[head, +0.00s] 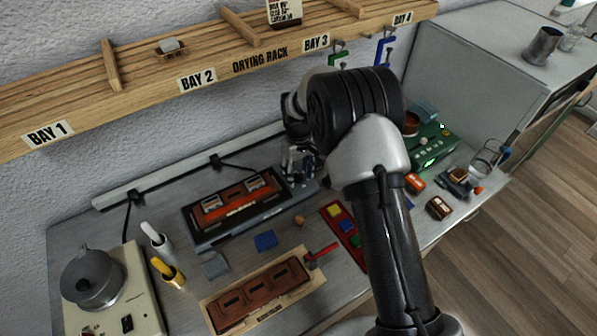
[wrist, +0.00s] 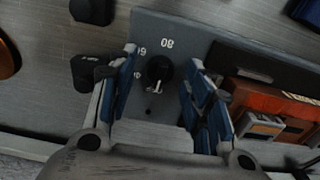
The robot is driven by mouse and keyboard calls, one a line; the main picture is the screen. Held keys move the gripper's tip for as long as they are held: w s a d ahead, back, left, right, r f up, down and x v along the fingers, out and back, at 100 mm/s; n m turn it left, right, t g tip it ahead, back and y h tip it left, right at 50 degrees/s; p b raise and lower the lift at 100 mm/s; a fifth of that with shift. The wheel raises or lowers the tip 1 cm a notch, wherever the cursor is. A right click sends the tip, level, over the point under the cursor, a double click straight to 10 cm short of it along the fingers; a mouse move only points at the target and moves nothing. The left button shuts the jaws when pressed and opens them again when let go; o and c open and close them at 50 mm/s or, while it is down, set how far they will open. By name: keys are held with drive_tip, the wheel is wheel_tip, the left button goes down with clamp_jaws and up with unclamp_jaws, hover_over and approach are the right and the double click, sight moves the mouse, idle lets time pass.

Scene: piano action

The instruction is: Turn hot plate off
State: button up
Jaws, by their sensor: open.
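The hot plate (head: 197,236) is a dark grey slab at the back of the bench, with an orange-brown block (head: 240,205) on it. In the wrist view its grey end panel (wrist: 195,38) carries a round black dial knob (wrist: 160,72) with a pale pointer mark and numbers such as 80 around it. My gripper (wrist: 160,92) is open, its blue-padded fingers on either side of the knob, with gaps to both. In the head view my gripper (head: 297,172) is over the hot plate's right end, where the arm hides the knob. I cannot tell the fingertips' height above the panel.
A beige heater with a metal pot (head: 92,275) stands at the left, beside white and yellow-handled holders. A wooden drying rack (head: 225,55) overhangs the back. A brown block (head: 258,292), a red tray (head: 345,228) and a green device (head: 435,143) crowd the bench.

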sight(299, 174)
wheel_tip(299, 174, up, 12)
idle(0.6)
idle(0.4)
